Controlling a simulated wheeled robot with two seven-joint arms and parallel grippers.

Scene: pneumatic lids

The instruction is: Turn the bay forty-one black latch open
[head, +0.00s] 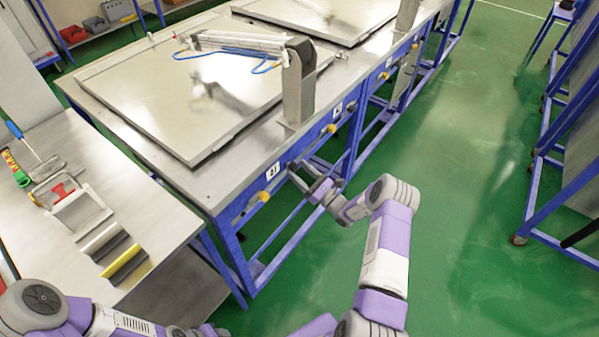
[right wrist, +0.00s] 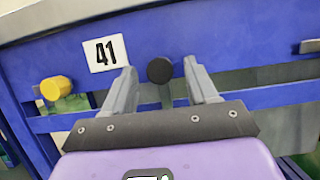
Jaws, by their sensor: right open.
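The black latch (right wrist: 160,70) is a round dark knob on the blue front rail, just right of the white 41 label (right wrist: 105,53) in the right wrist view. My right gripper (right wrist: 159,84) is open, with one finger to each side of the latch and a gap on both sides. Whether the fingertips reach past the knob's face is unclear. In the head view my right gripper (head: 307,179) is at the bench front, right of the 41 label (head: 273,171), and the black latch cannot be made out there. My left gripper is not in view.
A yellow knob (right wrist: 55,88) is left of the label. The large metal lid (head: 215,85) lies flat on the bench, with a pneumatic cylinder (head: 240,42) and upright post (head: 298,85). A side table (head: 95,165) with tools stands left. Green floor (head: 470,200) is open on the right.

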